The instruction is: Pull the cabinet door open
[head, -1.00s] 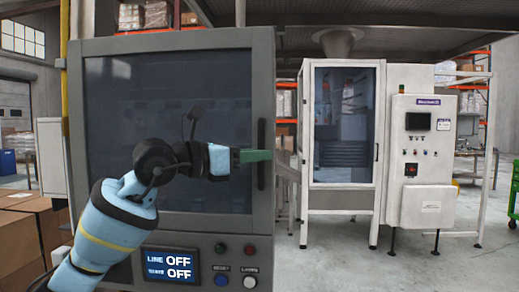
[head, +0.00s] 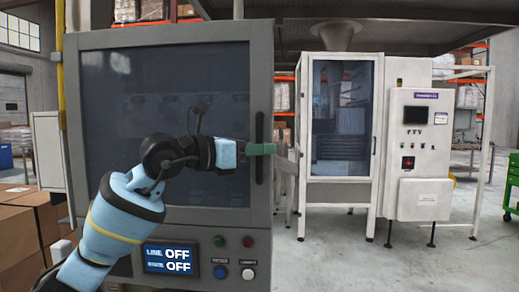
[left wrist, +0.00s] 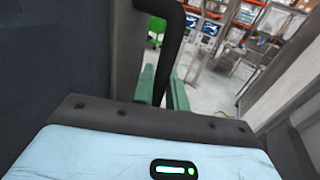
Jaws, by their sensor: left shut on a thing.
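The grey cabinet door (head: 160,60) with a dark window fills the left of the head view and looks closed. Its black vertical handle (head: 259,168) is on the door's right edge. My left gripper (head: 262,149) reaches it from the left, its green fingers at the handle's middle. In the left wrist view the black handle (left wrist: 172,45) passes between the green fingers (left wrist: 162,90), which are shut on it. My right gripper is not in view.
A panel below the door has a display (head: 168,259) reading OFF and several buttons. A white machine (head: 341,200) stands to the right. Cardboard boxes (head: 20,235) are at the lower left.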

